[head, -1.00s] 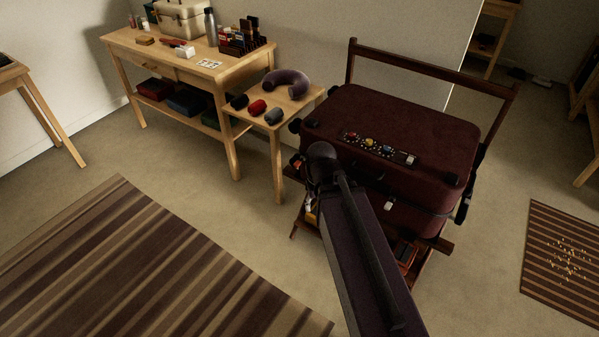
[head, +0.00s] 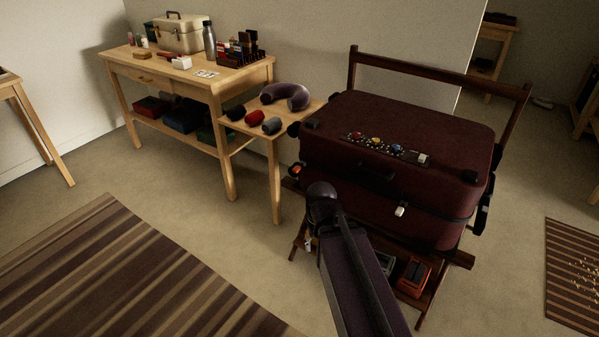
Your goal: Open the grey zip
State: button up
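A dark red suitcase (head: 400,125) lies flat on a dark wooden rack in the head view, at the right of centre. A small pale grey tab (head: 401,210) shows on its front side, near a dark seam. I cannot tell for sure whether this tab is the grey zip's pull. The lid looks closed. My arm reaches up from the bottom edge to a rounded dark joint in front of the suitcase's left front corner. My gripper does not show, so its hold and its place relative to the zip are hidden.
Several coloured knobs sit on a strip (head: 390,146) on the lid. The rack (head: 515,110) has a raised back rail; a red-orange box (head: 413,277) sits low in it. A small table (head: 273,165) with a neck pillow (head: 287,95) stands left. Striped rugs lie left and right.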

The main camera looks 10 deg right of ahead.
aim_at(399, 211)
jog(key=z, duration=0.1)
jog(key=k, duration=1.5)
jog(key=z, duration=0.45)
jog(key=i, duration=1)
jog(key=u, duration=0.05)
